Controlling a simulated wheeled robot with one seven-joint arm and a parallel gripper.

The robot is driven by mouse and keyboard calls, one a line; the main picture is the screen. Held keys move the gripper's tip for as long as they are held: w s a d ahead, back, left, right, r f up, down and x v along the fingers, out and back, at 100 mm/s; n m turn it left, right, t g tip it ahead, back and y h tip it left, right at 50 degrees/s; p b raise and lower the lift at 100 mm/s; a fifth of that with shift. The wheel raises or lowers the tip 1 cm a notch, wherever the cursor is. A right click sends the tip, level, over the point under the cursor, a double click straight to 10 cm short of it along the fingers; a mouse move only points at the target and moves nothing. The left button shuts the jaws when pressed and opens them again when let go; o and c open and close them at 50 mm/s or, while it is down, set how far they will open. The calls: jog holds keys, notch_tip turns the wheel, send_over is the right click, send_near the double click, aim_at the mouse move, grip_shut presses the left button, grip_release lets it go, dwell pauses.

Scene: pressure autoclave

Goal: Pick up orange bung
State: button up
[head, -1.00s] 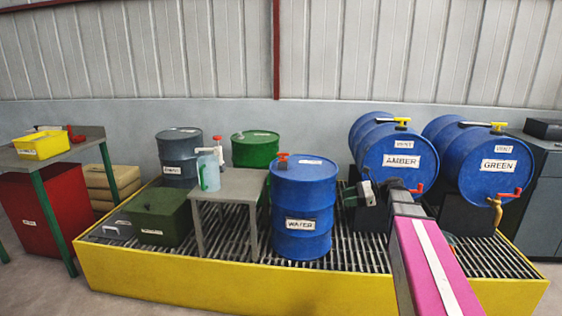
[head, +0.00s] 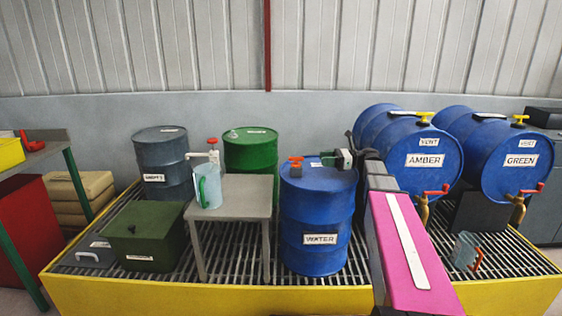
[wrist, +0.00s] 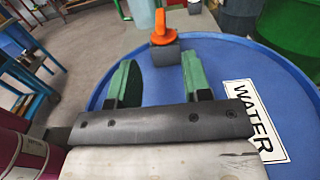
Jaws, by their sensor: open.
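The orange bung (head: 296,160) sits on the left part of the top of the blue WATER drum (head: 318,225). In the wrist view the orange bung (wrist: 163,27) stands upright on a small dark grey block (wrist: 165,53), beyond the fingertips. My gripper (head: 341,158) is over the right side of the drum top, apart from the bung. In the wrist view my gripper (wrist: 156,75) is open and empty, with green finger pads spread and the bung ahead between their lines. The drum's blue lid (wrist: 225,65) lies beneath the fingers.
A grey table (head: 235,193) with a jug (head: 204,191) stands left of the drum. The AMBER (head: 400,160) and GREEN (head: 500,160) drums lie to the right. Another jug (head: 463,250) stands on the grating below.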

aim_at(296, 158)
jog(key=shift+w+a, duration=0.45)
jog(key=shift+a, duration=0.2)
jog(key=a, duration=0.5)
jog(key=shift+s+a, duration=0.1)
jog(key=shift+a, duration=0.1)
jog(key=a, duration=0.5)
jog(key=shift+s, duration=0.35)
grip_shut()
